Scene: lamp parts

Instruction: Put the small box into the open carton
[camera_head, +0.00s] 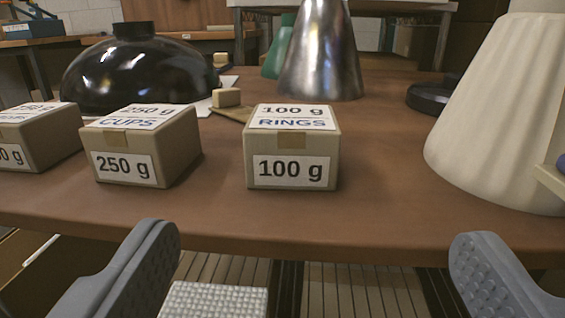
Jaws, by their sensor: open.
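My gripper (316,240) is open and empty. Its two grey fingers are wide apart, low in the picture, in front of the table edge, with the box beyond the gap between them. A brown open-topped shape (28,262) at the lower left, below the table edge, looks like part of the open carton. Most of it is cut off or hidden, so I cannot see its contents.
A "250 g CUPS" box (145,148) and another 250 g box (40,137) stand left. Behind are a black dome shade (140,75), a metal shade (322,55) and a wooden block (226,97). A cream shade (500,115) stands right. Table right of the RINGS box is clear.

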